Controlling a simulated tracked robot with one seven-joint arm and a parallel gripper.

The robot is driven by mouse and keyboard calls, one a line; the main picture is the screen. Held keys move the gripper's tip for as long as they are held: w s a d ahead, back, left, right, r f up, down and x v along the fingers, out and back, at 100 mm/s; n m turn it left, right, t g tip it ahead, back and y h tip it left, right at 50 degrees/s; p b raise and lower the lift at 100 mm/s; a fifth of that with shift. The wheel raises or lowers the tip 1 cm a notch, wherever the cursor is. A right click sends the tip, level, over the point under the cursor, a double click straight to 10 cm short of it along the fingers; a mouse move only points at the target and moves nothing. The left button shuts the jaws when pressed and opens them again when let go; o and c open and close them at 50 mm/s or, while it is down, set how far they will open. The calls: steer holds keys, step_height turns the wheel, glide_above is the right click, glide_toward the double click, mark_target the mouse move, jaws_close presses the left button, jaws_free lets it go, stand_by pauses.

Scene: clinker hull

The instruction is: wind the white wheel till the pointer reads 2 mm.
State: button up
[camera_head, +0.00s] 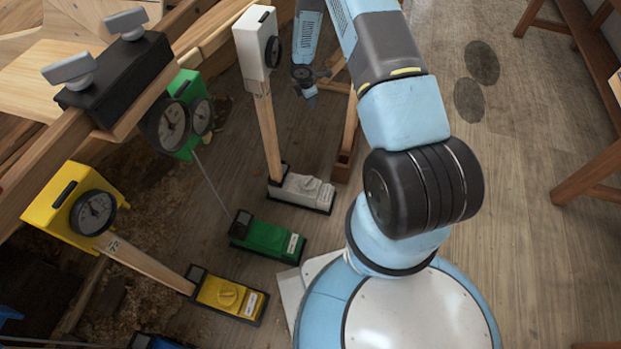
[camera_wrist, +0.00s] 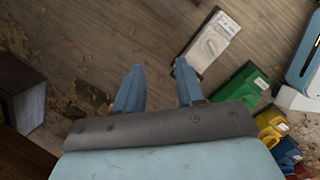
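The white gauge box (camera_head: 254,42) tops a wooden post; its black dial (camera_head: 272,51) is seen nearly edge-on, so its pointer cannot be read. At the post's foot is a white base block (camera_head: 289,192) with the small white wheel (camera_head: 310,185) on top. In the wrist view the white wheel (camera_wrist: 211,45) lies up and right of the fingertips. My gripper (camera_head: 309,98) hangs right of the white gauge box, apart from the wheel. In the wrist view my gripper (camera_wrist: 158,68) is open, with nothing between its fingers.
A green base (camera_head: 268,240) with a green gauge (camera_head: 190,87) and a yellow base (camera_head: 229,296) with a yellow gauge (camera_head: 68,194) stand left. A wooden trestle (camera_head: 343,165) stands behind. Plank floor is open right.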

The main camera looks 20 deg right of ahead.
steer(key=s+a+f+n+g+y, duration=0.15)
steer(key=s+f, duration=0.25)
steer(key=f, duration=0.8)
steer(key=n, duration=0.4)
glide_above(309, 180)
step_height(309, 180, down, 14)
steer(key=shift+m+g+y, duration=0.25)
steer(key=shift+g+y, duration=0.1)
steer(key=shift+g, duration=0.1)
step_height(309, 180, down, 13)
steer(key=shift+w+a, duration=0.1)
steer(key=shift+c, duration=0.2)
